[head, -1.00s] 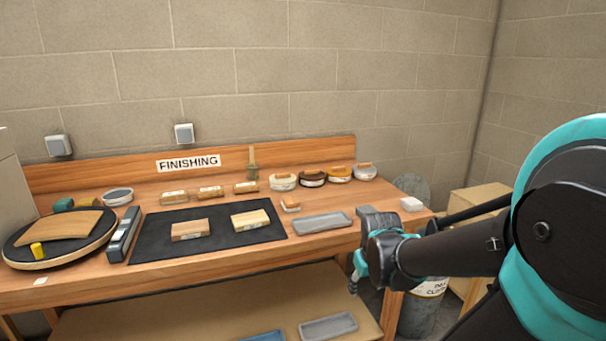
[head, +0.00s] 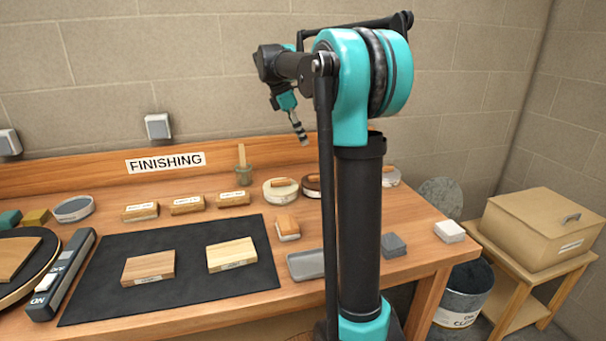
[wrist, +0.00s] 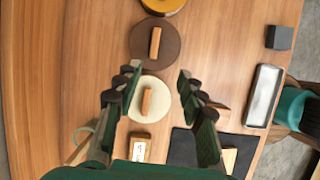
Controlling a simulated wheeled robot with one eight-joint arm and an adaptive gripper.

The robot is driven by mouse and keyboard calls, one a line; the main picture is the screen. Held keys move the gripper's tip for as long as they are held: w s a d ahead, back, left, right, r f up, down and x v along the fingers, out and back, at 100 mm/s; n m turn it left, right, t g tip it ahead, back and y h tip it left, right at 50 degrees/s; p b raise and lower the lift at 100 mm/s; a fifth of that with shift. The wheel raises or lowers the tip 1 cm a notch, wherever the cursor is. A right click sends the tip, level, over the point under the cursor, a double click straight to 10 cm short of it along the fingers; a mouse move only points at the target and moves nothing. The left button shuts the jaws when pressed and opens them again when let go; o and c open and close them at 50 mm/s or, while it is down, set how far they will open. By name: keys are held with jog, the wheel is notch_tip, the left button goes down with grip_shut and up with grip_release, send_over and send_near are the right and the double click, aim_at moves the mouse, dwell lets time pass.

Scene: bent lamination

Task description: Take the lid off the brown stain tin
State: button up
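The brown stain tin (head: 311,190) stands at the back of the bench in the head view, partly hidden by my arm. Its round dark brown lid with a wooden bar handle is on it; the lid shows in the wrist view (wrist: 142,48), top middle. My gripper (head: 301,138) hangs in the air above the row of tins. In the wrist view my gripper (wrist: 160,76) is open and empty, its fingers apart. A cream-lidded tin (wrist: 138,108) appears between the fingers, with the brown lid just beyond the fingertips.
A yellow-lidded tin (wrist: 160,5) is beyond the brown one, and a grey-lidded tin (head: 391,177) is right of my arm. A jar with a stick (head: 243,172) stands left of the cream tin. A grey tray (head: 305,265) and black mat (head: 190,295) lie in front.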

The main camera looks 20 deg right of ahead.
jog(key=w, duration=0.1)
send_over(318, 175)
jog(key=a, duration=0.3)
jog(key=f, duration=1)
jog(key=shift+d, duration=0.25)
jog(key=shift+x, duration=2.9)
jog(key=shift+a, duration=0.1)
jog(key=shift+c, duration=0.3)
grip_shut()
